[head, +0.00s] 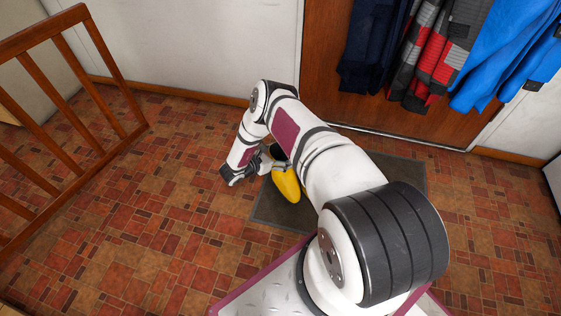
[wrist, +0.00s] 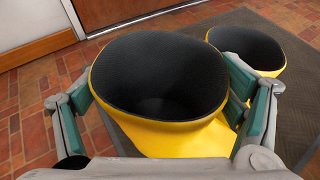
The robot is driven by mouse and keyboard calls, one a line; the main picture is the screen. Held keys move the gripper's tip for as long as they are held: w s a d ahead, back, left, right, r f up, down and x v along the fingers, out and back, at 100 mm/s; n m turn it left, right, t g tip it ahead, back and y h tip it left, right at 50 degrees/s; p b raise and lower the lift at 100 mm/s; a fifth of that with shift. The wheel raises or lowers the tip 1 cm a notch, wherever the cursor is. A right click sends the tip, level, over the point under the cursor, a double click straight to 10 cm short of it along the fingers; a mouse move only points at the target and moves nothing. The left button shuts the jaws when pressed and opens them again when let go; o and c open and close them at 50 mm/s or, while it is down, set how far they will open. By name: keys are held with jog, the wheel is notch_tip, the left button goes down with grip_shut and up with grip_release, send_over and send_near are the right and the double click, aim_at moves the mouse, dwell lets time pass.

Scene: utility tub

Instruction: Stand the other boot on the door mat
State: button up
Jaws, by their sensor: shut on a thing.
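A yellow boot with a dark lining (wrist: 160,80) is between the fingers of my gripper (wrist: 158,108), which is shut on it. The boot is about upright, opening up. In the head view, this boot (head: 287,185) shows beside my gripper (head: 268,162), over the left part of the dark door mat (head: 405,172). I cannot tell whether its sole touches the mat. A second yellow boot (wrist: 262,60) stands upright on the mat (wrist: 295,110), just right of the held one in the wrist view. My arm seems to hide it in the head view.
A wooden door (head: 325,70) is behind the mat, with jackets (head: 430,55) hanging at the upper right. A wooden railing (head: 75,100) stands at the left. The tiled floor (head: 150,200) between railing and mat is clear.

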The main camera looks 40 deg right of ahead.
aim_at(280, 159)
jog(key=shift+f+b, duration=1.15)
jog(key=shift+f, duration=0.75)
jog(key=o, duration=1.8)
